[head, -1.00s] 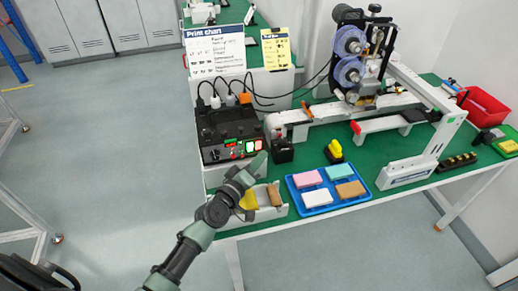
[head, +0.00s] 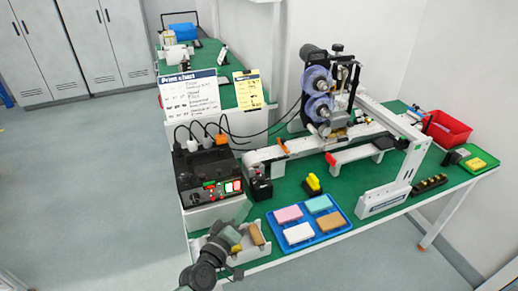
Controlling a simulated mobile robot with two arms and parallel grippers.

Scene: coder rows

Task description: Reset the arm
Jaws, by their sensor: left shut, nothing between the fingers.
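My left gripper (head: 224,240) is at the bottom of the head view, at the end of my dark grey-green arm. It is shut and empty, in front of a small white bin (head: 262,254) at the table's front left corner. The wrist hides part of the bin. A brown item (head: 256,234) and part of a yellow item show in the bin. My right gripper is not in view.
The green table (head: 290,189) holds a black control box (head: 208,180), a blue tray (head: 327,232) of coloured blocks, a printing machine (head: 318,100) and a red bin (head: 446,128). Open floor (head: 90,190) lies to the left.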

